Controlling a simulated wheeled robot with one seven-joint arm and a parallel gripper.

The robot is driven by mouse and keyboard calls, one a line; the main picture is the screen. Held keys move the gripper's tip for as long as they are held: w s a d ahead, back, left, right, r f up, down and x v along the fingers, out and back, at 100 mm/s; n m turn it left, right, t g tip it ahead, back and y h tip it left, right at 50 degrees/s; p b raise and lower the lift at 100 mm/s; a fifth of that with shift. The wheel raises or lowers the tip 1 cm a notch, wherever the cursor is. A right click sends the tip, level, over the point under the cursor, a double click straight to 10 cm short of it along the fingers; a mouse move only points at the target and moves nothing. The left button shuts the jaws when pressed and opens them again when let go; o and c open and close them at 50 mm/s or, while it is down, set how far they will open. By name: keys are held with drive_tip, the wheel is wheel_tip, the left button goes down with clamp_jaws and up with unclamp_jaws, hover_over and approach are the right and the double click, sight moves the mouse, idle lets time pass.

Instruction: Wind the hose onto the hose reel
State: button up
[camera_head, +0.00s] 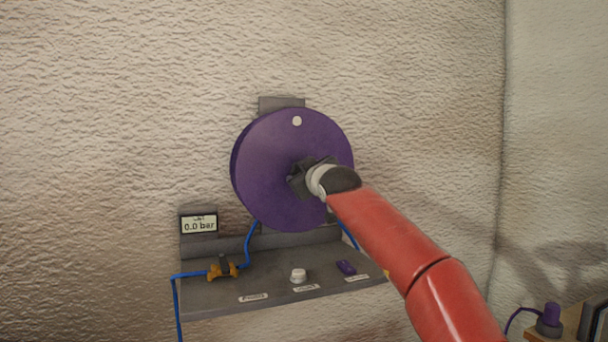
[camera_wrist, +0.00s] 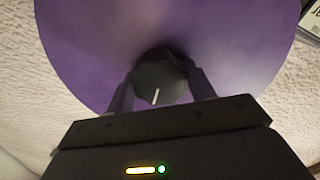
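The hose reel (camera_head: 270,170) is a purple disc on the wall, with a pale dot near its top edge. It fills much of the wrist view (camera_wrist: 90,45). At its centre is a dark, lobed knob (camera_wrist: 160,82) with a white mark. My gripper (camera_head: 303,177) is at the reel's centre, its fingers (camera_wrist: 161,75) on either side of the knob and seemingly touching it. The blue hose (camera_head: 250,240) runs from the reel's lower left down to an orange-yellow fitting (camera_head: 222,269) on the shelf, then hangs over the left edge. Another blue length shows at the reel's lower right.
A grey shelf (camera_head: 225,293) below the reel carries a white knob (camera_head: 298,275), a purple part (camera_head: 346,267) and labels. A display (camera_head: 199,224) reads 0.0 bar. A purple-topped object (camera_head: 550,318) stands at the lower right. The wall beside the reel is clear.

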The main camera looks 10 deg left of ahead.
drive_tip(key=o, duration=0.4)
drive_tip(key=shift+o, duration=0.2)
drive_tip(key=b+v, duration=0.4)
drive_tip(key=v, duration=0.3)
drive_tip(key=shift+s+d, duration=0.2)
drive_tip(key=shift+s, duration=0.15)
drive_tip(key=shift+f, duration=0.15)
